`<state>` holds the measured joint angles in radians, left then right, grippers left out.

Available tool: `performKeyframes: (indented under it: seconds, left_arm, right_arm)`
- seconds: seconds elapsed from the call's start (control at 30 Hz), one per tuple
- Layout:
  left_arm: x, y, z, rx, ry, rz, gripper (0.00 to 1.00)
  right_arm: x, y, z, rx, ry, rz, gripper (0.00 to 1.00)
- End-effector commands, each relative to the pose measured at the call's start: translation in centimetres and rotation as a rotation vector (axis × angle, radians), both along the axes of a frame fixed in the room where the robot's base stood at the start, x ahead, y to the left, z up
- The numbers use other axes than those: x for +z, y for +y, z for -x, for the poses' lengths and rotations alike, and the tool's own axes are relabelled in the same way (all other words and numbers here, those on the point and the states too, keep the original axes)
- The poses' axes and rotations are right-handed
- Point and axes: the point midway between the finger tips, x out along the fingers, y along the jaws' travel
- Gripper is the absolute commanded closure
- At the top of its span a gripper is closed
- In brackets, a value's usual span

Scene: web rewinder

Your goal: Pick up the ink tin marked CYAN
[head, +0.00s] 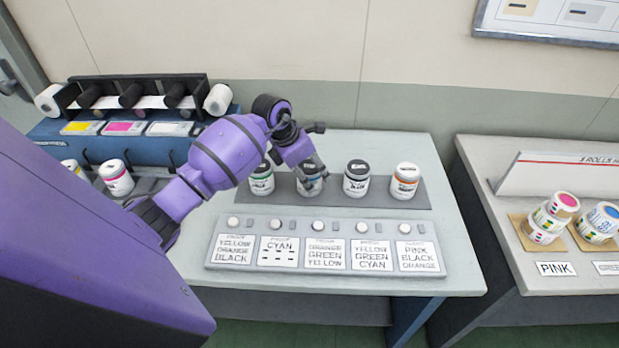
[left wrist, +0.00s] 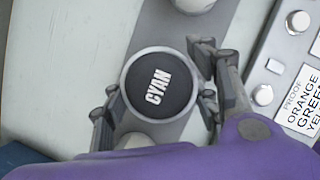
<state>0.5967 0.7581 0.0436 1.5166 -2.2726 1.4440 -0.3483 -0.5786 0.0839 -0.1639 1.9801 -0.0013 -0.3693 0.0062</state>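The tin marked CYAN shows its dark lid with white lettering in the left wrist view (left wrist: 158,88). In the head view this tin (head: 311,186) stands on the dark strip of the table, second from left in the row, partly hidden by my gripper. My left gripper (head: 308,168) is over it from above. In the left wrist view its fingers (left wrist: 155,82) are spread on either side of the lid, with small gaps showing. My right gripper is in neither view.
A green-labelled tin (head: 262,180) stands close on the left, a black-lidded tin (head: 356,180) on the right, then an orange-labelled tin (head: 405,181). A panel of knobs and proof cards (head: 320,245) lies in front. A blue press (head: 60,135) stands behind left.

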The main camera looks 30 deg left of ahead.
Motion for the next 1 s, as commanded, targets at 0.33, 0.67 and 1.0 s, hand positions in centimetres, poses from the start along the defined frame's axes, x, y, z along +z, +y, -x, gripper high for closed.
performKeyframes:
  seconds: [0.33, 0.67, 1.0]
  left_arm:
    - [0.1, 0.1, -0.1, 0.001, -0.003, -0.002, 0.87]
    - [1.3, 0.1, -0.2, 0.000, -0.005, -0.004, 0.87]
    - [7.5, 0.1, 3.6, -0.005, -0.005, -0.010, 0.87]
  right_arm:
    - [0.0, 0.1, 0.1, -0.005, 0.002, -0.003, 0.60]
    - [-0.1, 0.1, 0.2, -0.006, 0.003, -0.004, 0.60]
    - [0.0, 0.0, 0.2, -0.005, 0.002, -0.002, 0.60]
